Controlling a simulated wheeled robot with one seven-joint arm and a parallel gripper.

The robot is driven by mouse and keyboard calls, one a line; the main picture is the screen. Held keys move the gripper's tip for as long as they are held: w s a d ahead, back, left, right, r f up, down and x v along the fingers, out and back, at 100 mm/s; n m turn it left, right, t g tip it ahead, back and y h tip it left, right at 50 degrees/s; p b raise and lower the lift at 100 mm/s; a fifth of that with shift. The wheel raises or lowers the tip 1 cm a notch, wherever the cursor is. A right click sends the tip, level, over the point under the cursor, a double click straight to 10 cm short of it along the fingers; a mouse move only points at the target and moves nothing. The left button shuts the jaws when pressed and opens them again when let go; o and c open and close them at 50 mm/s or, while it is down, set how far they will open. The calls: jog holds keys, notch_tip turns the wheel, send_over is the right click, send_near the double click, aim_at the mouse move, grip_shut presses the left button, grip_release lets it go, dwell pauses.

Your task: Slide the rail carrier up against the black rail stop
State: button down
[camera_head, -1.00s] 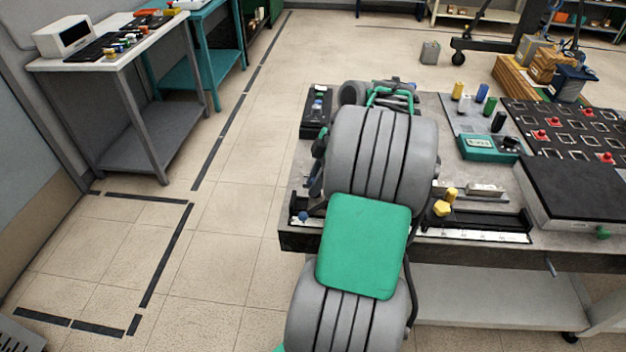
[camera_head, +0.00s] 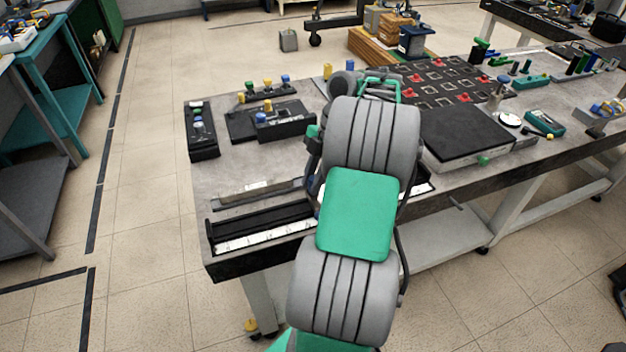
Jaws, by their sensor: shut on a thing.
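The black rail (camera_head: 258,222) with a white scale runs along the front edge of the grey bench. Its left part is bare in view. Its middle is hidden behind my grey and green arm, and a short piece of the scale shows right of the arm. I cannot make out the rail carrier or the black rail stop; the arm covers that stretch of rail.
A silver bar (camera_head: 245,191) lies behind the rail. Black boxes with coloured knobs (camera_head: 201,136) stand at the back left. A large black-topped box (camera_head: 466,138) stands right of my arm. Bare bench top (camera_head: 235,167) lies left of my arm.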

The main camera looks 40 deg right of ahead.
dwell(0.3)
jog(key=c, duration=1.2)
grip_release()
jog(key=p+v, duration=0.5)
jog(key=v, duration=0.2)
jog(key=shift+d+r+p, duration=0.2)
jog(key=shift+r+p, duration=0.15)
jog(key=shift+p, duration=0.05)
